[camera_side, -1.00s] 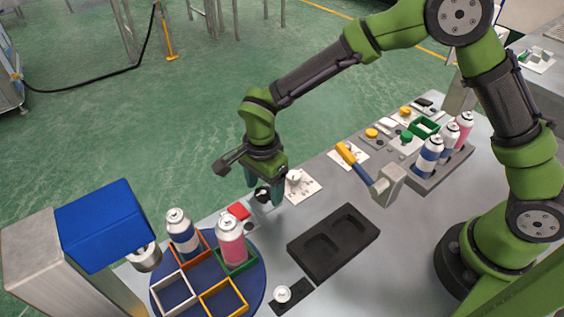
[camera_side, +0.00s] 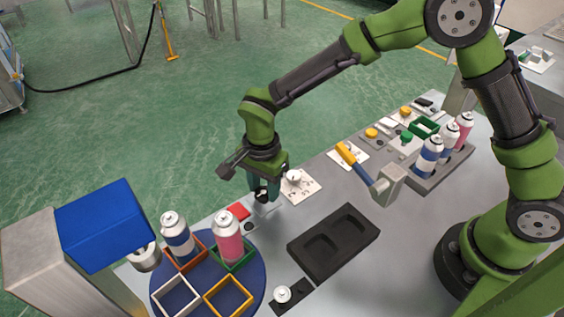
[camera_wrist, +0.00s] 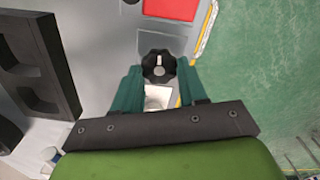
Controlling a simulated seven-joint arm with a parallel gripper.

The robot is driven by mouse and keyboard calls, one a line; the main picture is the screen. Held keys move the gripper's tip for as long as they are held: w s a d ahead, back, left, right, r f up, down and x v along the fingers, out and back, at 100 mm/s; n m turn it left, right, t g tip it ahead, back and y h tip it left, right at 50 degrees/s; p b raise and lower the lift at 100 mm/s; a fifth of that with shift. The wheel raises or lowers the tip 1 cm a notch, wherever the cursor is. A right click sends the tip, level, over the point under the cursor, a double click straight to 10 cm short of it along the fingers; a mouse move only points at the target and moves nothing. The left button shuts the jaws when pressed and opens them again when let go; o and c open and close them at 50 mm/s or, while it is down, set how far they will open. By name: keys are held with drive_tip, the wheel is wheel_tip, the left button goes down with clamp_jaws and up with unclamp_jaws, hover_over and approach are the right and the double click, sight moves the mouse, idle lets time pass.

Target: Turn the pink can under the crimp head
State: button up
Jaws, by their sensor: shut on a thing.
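The pink can (camera_side: 228,240) stands upright in the green-framed compartment of the blue turntable (camera_side: 203,274), on its right side. A blue-and-white can (camera_side: 176,240) stands in the orange-red compartment to its left, beside the crimp head. The crimp head is a silver cylinder (camera_side: 147,258) under a blue housing (camera_side: 103,225); the pink can is apart from it. The fingers (camera_wrist: 159,78) flank the knob in the wrist view.
A red square (camera_side: 238,211) lies beside the knob. White (camera_side: 175,298) and yellow (camera_side: 228,297) compartments are empty. A dark two-pocket tray (camera_side: 334,242) lies right of the turntable. A yellow-and-blue tool (camera_side: 355,163) and a rack of several cans (camera_side: 440,167) stand farther right.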

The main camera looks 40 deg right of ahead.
drive_tip(key=n, duration=0.4)
drive_tip(key=shift+w, duration=0.1)
drive_tip(key=n, duration=0.5)
drive_tip(key=shift+a+r, duration=0.1)
drive_tip(key=n, duration=0.4)
drive_tip(key=shift+n, duration=0.3)
drive_tip(key=n, duration=0.3)
drive_tip(key=shift+a+n, duration=0.1)
drive_tip(key=shift+n, duration=0.2)
drive_tip(key=n, duration=0.4)
drive_tip(key=shift+n, duration=0.3)
drive_tip(key=n, duration=0.3)
drive_tip(key=shift+a+n, duration=0.1)
drive_tip(key=shift+n, duration=0.2)
drive_tip(key=n, duration=0.4)
drive_tip(key=shift+n, duration=2.3)
drive_tip(key=shift+s, duration=0.2)
